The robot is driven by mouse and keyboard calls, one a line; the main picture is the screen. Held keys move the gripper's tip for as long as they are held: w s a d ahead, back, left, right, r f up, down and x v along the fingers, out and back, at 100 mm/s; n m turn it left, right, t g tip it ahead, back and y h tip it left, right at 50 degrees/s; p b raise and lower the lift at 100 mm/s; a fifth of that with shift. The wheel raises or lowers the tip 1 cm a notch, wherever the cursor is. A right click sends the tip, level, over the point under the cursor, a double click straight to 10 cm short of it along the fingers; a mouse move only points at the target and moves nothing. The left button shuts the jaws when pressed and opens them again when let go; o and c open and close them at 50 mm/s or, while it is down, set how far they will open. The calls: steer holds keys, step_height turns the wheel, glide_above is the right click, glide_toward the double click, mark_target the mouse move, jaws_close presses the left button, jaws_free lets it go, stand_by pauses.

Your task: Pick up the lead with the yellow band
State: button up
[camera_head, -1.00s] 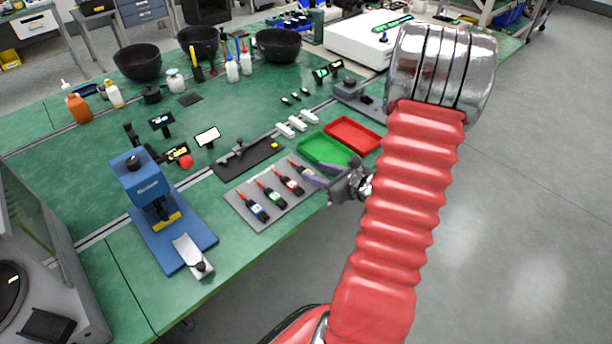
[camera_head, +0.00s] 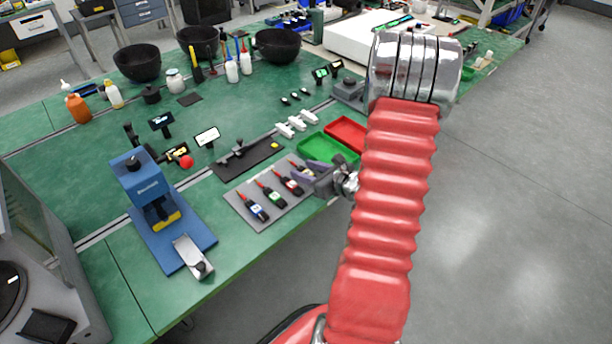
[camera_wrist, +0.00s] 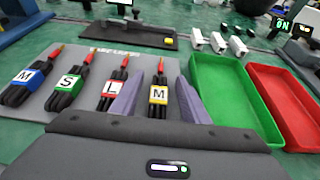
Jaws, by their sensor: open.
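The lead with the yellow band (camera_wrist: 158,95) lies on the grey mat (camera_wrist: 84,118), at the right end of a row of leads. It is a black coiled lead with a red tip, and its band carries an "M". My gripper (camera_wrist: 157,100) is open, with one purple finger on each side of this lead in the wrist view. I cannot tell how high the fingers are above the mat. In the head view my gripper (camera_head: 308,170) hides part of this lead.
Leads with blue (camera_wrist: 27,77), green (camera_wrist: 68,81) and red (camera_wrist: 113,86) bands lie to the left on the mat. A green tray (camera_wrist: 232,95) and a red tray (camera_wrist: 285,100) stand close on the right. A black plate (camera_wrist: 115,36) lies behind.

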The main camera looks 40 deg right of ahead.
mark_target(307, 172)
steer(key=shift+c, duration=0.6)
jaws_close()
steer(key=shift+r, duration=0.15)
step_height(307, 172, up, 10)
stand_by(0.7)
steer(key=shift+s, duration=0.15)
stand_by(0.5)
